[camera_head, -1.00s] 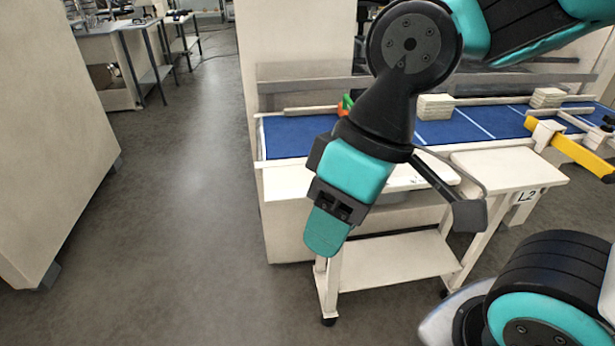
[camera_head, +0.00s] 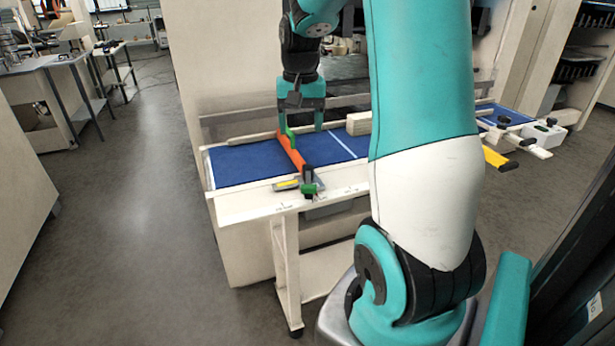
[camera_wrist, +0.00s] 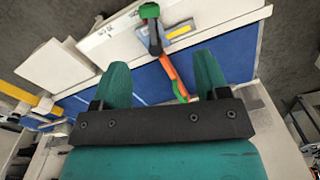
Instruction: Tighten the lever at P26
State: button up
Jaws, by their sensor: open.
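An orange bar (camera_head: 291,152) lies across the blue belt near its left end, with a green piece at its far end. At its near end, over the white front rail, is a dark clamp with a green lever or knob (camera_head: 309,189). In the wrist view the green lever (camera_wrist: 149,11) is at the top, with the orange bar (camera_wrist: 169,68) running down between the fingers. My gripper (camera_head: 301,122) points down above the far side of the belt, open and empty, apart from the lever. No P26 marking is legible.
The blue belt (camera_head: 235,165) sits in a white frame. A grey block with a yellow label (camera_head: 286,185) lies beside the clamp. A pale block (camera_head: 358,123) stands on the belt to the right. A yellow-handled part (camera_head: 495,158) sticks out at right. Floor at left is clear.

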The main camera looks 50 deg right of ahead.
aim_at(309, 186)
jog(key=shift+m, duration=0.5)
jog(key=f+p, duration=0.1)
jog(key=f, duration=0.4)
jog(key=d+f+p, duration=0.1)
jog(key=f, duration=0.5)
jog(key=d+f+p, duration=0.1)
jog(key=f+p, duration=0.1)
jog(key=f, duration=0.4)
jog(key=shift+s+d+f, duration=0.15)
jog(key=shift+s+f, duration=0.1)
jog(key=shift+s, duration=0.05)
grip_shut()
